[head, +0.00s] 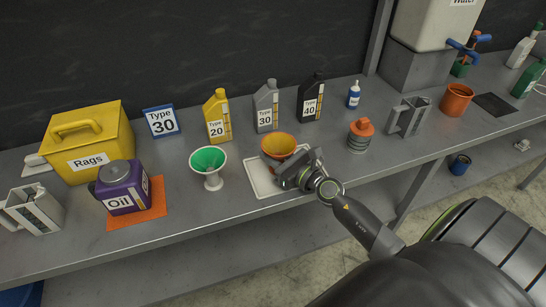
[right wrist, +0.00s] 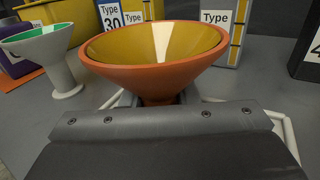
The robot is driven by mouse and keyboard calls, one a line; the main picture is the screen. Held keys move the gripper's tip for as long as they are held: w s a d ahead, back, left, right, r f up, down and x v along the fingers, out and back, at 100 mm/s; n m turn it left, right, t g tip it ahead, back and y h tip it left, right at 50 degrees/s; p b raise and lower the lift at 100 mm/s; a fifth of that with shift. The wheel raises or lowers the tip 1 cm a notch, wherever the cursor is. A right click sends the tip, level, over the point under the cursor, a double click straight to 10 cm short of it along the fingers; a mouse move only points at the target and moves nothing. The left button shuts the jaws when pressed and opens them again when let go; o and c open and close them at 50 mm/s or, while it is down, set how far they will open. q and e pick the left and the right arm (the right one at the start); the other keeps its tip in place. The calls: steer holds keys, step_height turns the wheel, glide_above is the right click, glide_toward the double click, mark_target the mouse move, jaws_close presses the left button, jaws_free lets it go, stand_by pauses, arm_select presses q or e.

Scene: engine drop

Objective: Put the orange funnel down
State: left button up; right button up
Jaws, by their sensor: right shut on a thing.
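The orange funnel (head: 279,144) has a yellow inside and is upright over a white tray (head: 259,184) on the grey bench. My right gripper (head: 296,168) is shut on the funnel at its lower part, from the front right. In the right wrist view the funnel (right wrist: 157,62) fills the middle, with its wide mouth up. The wrist hides its spout and the jaw tips, so I cannot tell if it touches the tray. My left gripper is not in view.
A green-lined white funnel (head: 211,166) stands just left of the tray. Behind are yellow (head: 217,116), grey (head: 266,106) and black (head: 311,98) bottles. A purple oil can (head: 122,187) is at left; an orange-topped cylinder (head: 360,135) is at right. The bench front edge is near.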

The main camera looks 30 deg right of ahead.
steer(key=shift+f, duration=0.15)
steer(key=o, duration=1)
steer(key=shift+r, duration=0.35)
steer(key=b+v, duration=0.1)
steer(key=v, duration=0.2)
steer(key=b+v, duration=0.2)
steer(key=v, duration=0.2)
steer(key=b+v, duration=0.1)
steer(key=v, duration=0.3)
steer(key=shift+s+d+f, duration=0.1)
steer(key=shift+f, duration=0.2)
steer(key=shift+s+d+r+b, duration=0.1)
steer(key=shift+s+r+b, duration=0.15)
steer(key=shift+s, duration=0.2)
steer(key=shift+f, duration=0.1)
